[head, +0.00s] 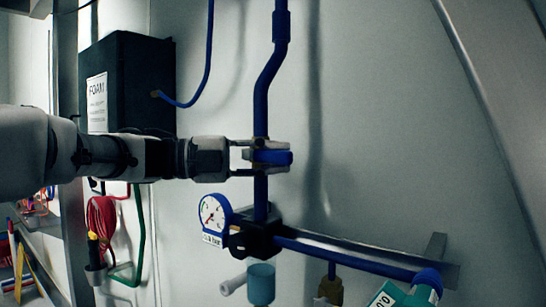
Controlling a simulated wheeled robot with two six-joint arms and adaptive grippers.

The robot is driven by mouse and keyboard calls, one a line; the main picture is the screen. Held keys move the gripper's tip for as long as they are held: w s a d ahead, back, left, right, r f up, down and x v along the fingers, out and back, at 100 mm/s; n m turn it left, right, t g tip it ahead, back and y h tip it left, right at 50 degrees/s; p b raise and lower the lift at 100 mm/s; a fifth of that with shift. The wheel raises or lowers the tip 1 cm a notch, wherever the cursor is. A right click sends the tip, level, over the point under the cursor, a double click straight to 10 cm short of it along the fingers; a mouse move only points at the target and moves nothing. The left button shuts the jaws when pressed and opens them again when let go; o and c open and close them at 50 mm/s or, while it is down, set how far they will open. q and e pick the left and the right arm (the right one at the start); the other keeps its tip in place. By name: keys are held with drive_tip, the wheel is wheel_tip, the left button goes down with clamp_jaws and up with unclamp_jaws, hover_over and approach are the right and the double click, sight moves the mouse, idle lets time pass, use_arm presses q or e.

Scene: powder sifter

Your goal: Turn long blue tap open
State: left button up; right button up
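The long blue tap's handle (284,157) sits on the upright blue pipe in the head view. It points sideways to the right, across the pipe. My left gripper (268,157) comes in level from the left, with one finger above the handle and one below. The fingers appear closed against it, and they hide the tap's body and its joint with the pipe. My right gripper is not in view.
Below are a gauge (213,213), a black block (255,238) and a blue pipe (345,258) sloping right. A black FOAM box (140,75) is behind my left arm. A red coiled hose (101,218) hangs at left. The wall right of the tap is clear.

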use_arm(q)
drive_tip(key=shift+a, duration=0.15)
clamp_jaws()
drive_tip(key=shift+r+n+h+b, duration=0.15)
drive_tip(key=shift+n+h+b, duration=0.15)
drive_tip(key=shift+r, duration=0.1)
drive_tip(key=n+h+b, duration=0.1)
drive_tip(key=r+n+t+h+b, duration=0.1)
drive_tip(key=shift+r+n, duration=0.25)
drive_tip(key=shift+n, duration=0.05)
drive_tip(key=shift+w+a+r+n+t+h+b, duration=0.1)
drive_tip(key=shift+a+r+n+t+h+b, duration=0.1)
drive_tip(key=shift+r+n+t+h+b, duration=0.4)
drive_tip(key=shift+w+a+r+n+t+h+b, duration=0.1)
drive_tip(key=shift+a+r+n+t+h, duration=0.15)
drive_tip(key=shift+n+t, duration=0.45)
drive_tip(key=shift+r+n, duration=0.15)
drive_tip(key=shift+n, duration=0.15)
